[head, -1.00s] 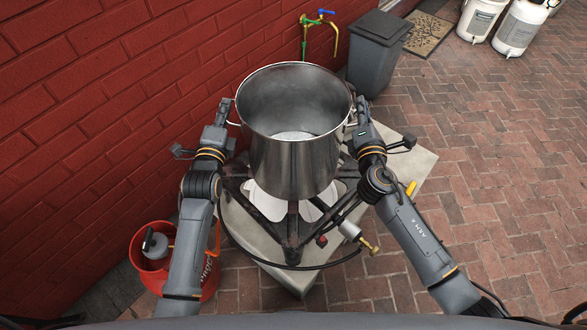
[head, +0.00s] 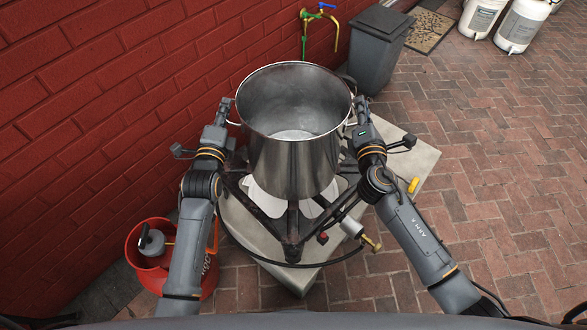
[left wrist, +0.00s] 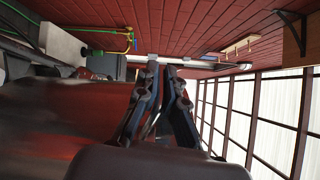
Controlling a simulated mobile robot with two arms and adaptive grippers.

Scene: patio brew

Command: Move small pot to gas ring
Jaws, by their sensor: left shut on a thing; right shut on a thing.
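The small pot (head: 292,165) is a steel, open-topped pot, upright and seemingly empty, in the middle of the head view. It is over the gas ring (head: 292,232), a dark metal burner frame with pale plates; I cannot tell whether its base touches the frame. My left gripper (head: 230,112) is shut on the pot's left handle, and my right gripper (head: 357,112) is shut on its right handle. In the left wrist view the fingers (left wrist: 166,85) are closed together beside the pot's large shiny wall (left wrist: 60,120). The pot hides the burner's centre.
The burner stands on a pale slab (head: 410,155). A red gas cylinder (head: 140,255) is at lower left. A brick wall (head: 120,110) rises on the left, with a tap (head: 318,20) and grey bin (head: 378,50) behind. Brick paving (head: 500,180) is clear on the right.

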